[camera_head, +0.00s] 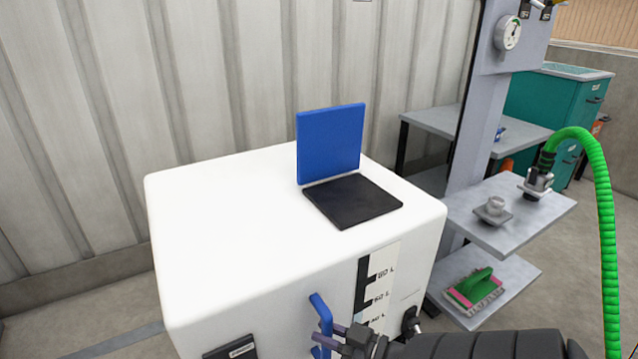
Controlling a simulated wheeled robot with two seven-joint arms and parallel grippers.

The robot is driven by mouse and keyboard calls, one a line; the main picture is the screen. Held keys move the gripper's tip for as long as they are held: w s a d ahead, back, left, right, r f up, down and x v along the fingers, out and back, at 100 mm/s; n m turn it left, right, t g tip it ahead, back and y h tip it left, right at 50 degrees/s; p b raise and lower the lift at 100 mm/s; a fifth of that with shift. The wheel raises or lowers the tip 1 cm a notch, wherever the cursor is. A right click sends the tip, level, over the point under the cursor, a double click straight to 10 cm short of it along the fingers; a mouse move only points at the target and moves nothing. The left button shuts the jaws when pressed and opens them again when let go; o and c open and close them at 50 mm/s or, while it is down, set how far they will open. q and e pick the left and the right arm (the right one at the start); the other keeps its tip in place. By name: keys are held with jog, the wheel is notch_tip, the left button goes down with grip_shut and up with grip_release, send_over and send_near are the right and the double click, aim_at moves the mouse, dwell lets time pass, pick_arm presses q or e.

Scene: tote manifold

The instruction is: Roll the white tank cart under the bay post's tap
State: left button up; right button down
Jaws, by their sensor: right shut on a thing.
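The white tank cart (225,230) fills the lower middle of the view. Its blue lid (330,143) stands raised behind a dark square opening (352,200) in the top. A level strip (375,290) with litre marks runs down its front face. My right gripper (325,341) is shut on the blue handle (319,310) on that front face. The bay post (482,125) stands behind the cart to the right; metal fittings at its top are cut off by the frame edge, so I cannot tell which is the tap. My left gripper is not in view.
The post carries a gauge (508,33) and two shelves, close to the cart's right side. The upper shelf (525,232) holds a hose coupling (537,181) and a cap; the lower holds a brush (476,288). A green hose (605,220) hangs at right. A corrugated wall (110,110) stands behind.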

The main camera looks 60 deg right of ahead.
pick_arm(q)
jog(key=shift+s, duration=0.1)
pick_arm(e)
jog(key=shift+d+r, duration=0.1)
jog(key=shift+d, duration=0.15)
jog(key=c, duration=0.6)
grip_release()
jog(key=shift+s+d, duration=0.1)
jog(key=shift+s, duration=0.05)
jog(key=shift+o, duration=0.3)
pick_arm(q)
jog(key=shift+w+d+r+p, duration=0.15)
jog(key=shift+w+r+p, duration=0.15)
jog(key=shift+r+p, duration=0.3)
pick_arm(e)
jog(key=s, duration=1)
